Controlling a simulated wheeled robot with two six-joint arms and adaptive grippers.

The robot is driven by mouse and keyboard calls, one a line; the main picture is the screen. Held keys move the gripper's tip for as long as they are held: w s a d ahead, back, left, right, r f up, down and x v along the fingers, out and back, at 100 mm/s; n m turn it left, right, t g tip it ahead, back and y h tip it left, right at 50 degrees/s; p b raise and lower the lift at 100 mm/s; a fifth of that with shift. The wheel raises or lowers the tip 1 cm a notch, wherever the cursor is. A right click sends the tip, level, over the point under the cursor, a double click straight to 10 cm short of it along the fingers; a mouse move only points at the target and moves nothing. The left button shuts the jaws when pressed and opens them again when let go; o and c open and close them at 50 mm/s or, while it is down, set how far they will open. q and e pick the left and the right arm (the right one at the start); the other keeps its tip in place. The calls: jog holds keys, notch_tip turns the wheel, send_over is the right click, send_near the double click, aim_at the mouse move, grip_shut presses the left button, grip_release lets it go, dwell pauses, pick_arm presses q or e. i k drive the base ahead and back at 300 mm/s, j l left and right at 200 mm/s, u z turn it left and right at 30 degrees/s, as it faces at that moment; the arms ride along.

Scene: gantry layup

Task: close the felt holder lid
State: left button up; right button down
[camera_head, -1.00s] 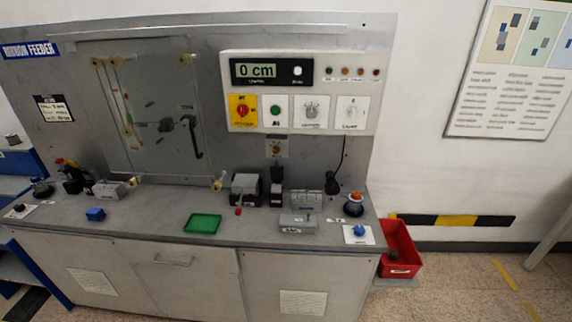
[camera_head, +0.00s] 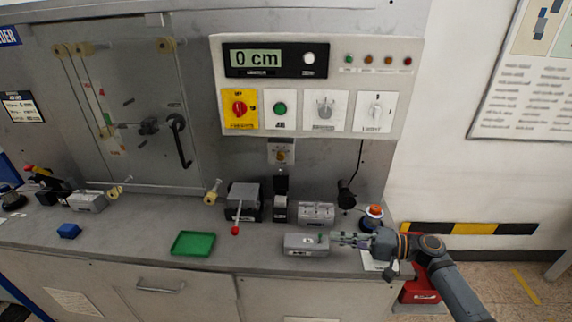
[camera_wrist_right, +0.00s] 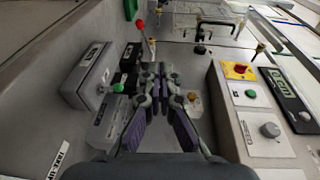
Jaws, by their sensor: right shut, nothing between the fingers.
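My right gripper (camera_head: 343,239) is shut and empty, just right of the box's green-knob end. In the right wrist view its fingertips (camera_wrist_right: 158,72) are together beside the box; contact is unclear. My left gripper is not in view.
Behind the box is a grey block (camera_head: 317,211) with labels. A lever with a red ball (camera_head: 235,231) and a green tray (camera_head: 193,244) stand left. An orange-topped knob (camera_head: 374,211) is behind my right wrist.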

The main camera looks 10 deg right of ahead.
aim_at(280, 181)
jog(key=i, duration=0.9)
